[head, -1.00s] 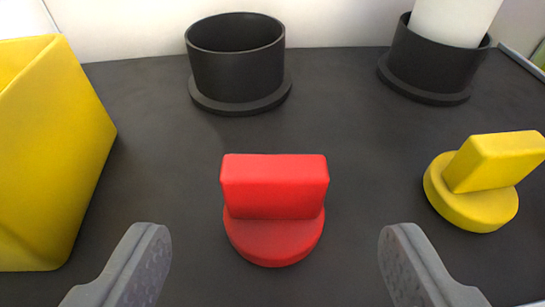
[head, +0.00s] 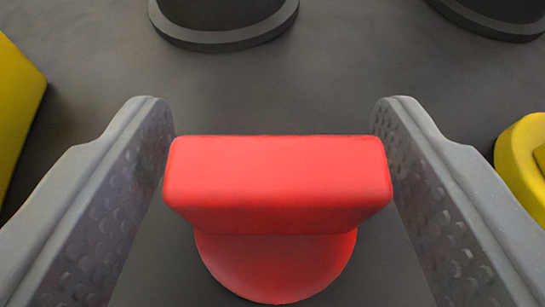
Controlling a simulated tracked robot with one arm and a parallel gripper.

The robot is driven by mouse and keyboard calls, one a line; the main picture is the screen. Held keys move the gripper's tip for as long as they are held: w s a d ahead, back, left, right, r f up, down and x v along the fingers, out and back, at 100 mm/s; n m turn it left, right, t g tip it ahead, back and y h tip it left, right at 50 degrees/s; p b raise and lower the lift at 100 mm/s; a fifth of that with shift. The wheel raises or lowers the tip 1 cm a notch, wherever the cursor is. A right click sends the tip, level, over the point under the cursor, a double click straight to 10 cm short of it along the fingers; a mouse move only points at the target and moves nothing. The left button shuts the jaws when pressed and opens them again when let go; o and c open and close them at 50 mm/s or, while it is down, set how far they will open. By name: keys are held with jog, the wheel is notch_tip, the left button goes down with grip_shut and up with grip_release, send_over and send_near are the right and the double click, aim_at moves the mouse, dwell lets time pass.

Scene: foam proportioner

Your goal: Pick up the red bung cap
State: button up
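The red bung cap (head: 277,185) stands upright on the dark surface in the middle of the head view. It has a round base and a wide block-shaped handle on top. My gripper (head: 272,125) is open, with one grey dimpled finger on each side of the handle. The handle's ends are close to the inner faces of both fingers. I cannot tell for sure whether either finger touches it.
A yellow cap (head: 522,165) is partly in view at the right edge, beyond the right finger. A yellow container (head: 15,110) shows at the left edge. Two black round sockets (head: 222,20) stand at the back, the other at the top right (head: 495,15). The dark surface between is clear.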

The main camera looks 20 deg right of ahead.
jog(key=c, duration=0.7)
jog(key=shift+c, duration=0.2)
jog(key=shift+r, duration=0.1)
